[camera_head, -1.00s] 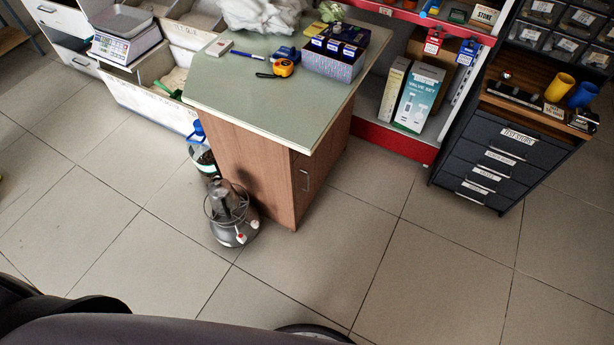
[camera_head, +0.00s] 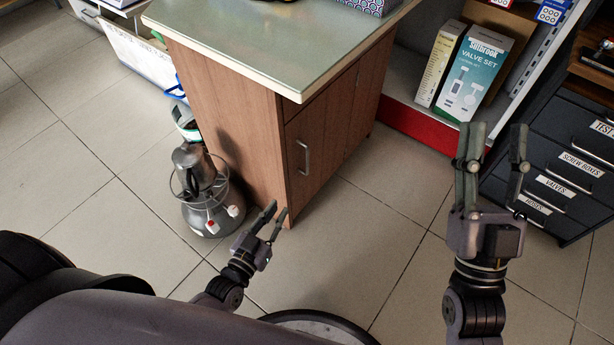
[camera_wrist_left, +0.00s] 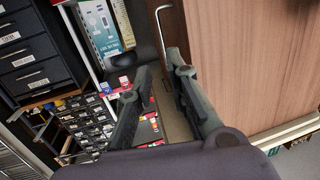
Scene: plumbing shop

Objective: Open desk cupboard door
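The wooden desk (camera_head: 226,130) has a cupboard door (camera_head: 322,135) on its right-hand side, and the door looks shut. A vertical metal handle (camera_head: 304,157) is near the door's left edge. My left gripper (camera_head: 272,214) is open and empty, just in front of and below the handle, apart from it. In the left wrist view the handle (camera_wrist_left: 163,30) is beyond the open fingers, near the top, with the wood panel (camera_wrist_left: 245,60) on the right. My right gripper (camera_head: 495,148) is open and empty, pointing up, to the right of the desk.
A grey gas appliance (camera_head: 206,196) stands on the floor against the desk's left side. A dark drawer cabinet (camera_head: 565,150) stands at the right. A shelf with a red base (camera_head: 415,128) holds boxes (camera_head: 477,75). The tiled floor before the door is mostly clear.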

